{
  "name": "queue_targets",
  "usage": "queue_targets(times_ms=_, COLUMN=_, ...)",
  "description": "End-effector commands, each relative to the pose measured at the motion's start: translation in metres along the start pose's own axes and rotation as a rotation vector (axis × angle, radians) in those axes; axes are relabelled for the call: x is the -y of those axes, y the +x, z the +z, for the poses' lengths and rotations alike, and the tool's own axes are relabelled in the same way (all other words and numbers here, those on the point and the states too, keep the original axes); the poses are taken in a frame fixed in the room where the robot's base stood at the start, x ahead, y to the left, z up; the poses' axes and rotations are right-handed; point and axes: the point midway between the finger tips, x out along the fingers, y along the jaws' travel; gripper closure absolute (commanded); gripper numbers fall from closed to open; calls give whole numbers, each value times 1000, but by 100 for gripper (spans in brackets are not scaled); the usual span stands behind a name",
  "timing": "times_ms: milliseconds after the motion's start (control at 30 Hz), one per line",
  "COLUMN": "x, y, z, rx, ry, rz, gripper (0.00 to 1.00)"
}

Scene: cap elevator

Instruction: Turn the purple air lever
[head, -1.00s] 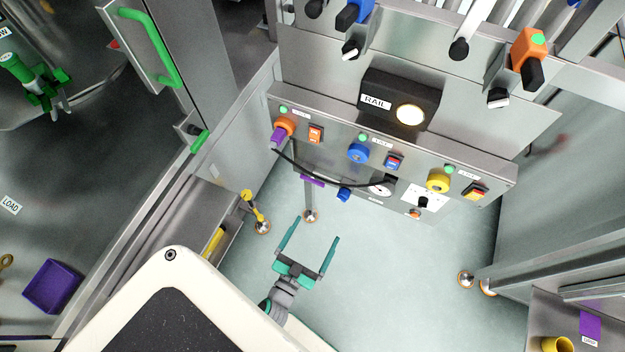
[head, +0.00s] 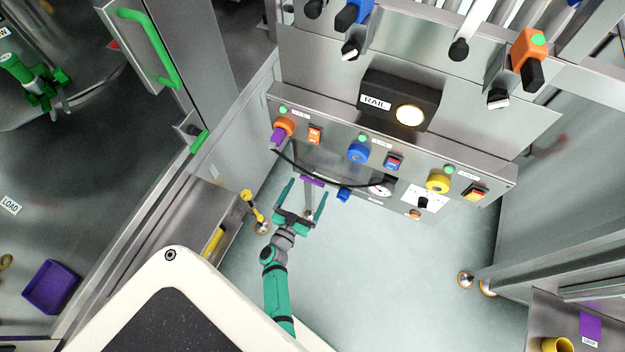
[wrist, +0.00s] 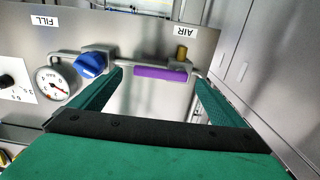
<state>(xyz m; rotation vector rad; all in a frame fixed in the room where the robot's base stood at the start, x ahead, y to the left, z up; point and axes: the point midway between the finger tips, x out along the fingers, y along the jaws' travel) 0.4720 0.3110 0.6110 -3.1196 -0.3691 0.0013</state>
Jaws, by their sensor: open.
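The purple air lever (wrist: 160,74) is a short horizontal bar under the AIR label in the wrist view, beside a brass fitting (wrist: 181,52). In the wrist view the lever appears between the two fingertips (wrist: 158,76), with nothing held. I cannot tell how far the fingertips are from it.
A blue knob (wrist: 91,64) and a pressure gauge (wrist: 56,82) sit left of the lever in the wrist view. A black hose (head: 330,182) hangs above the lever in the head view. A yellow-handled part (head: 253,205) stands left of my gripper.

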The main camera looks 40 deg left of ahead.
Motion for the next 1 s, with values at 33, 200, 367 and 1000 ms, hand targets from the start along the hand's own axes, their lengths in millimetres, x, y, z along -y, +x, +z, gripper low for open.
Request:
queue_targets(times_ms=33, x=1, y=11, z=-1, rx=-3, ry=-1, rz=-2, gripper=5)
queue_targets(times_ms=200, x=0, y=36, z=-1, rx=-2, ry=-1, rz=-1, gripper=5)
queue_targets(times_ms=367, x=-1, y=50, z=0, rx=-1, ry=0, rz=2, gripper=5)
queue_targets(times_ms=1000, x=1, y=54, z=0, rx=0, ry=0, rz=-2, gripper=65)
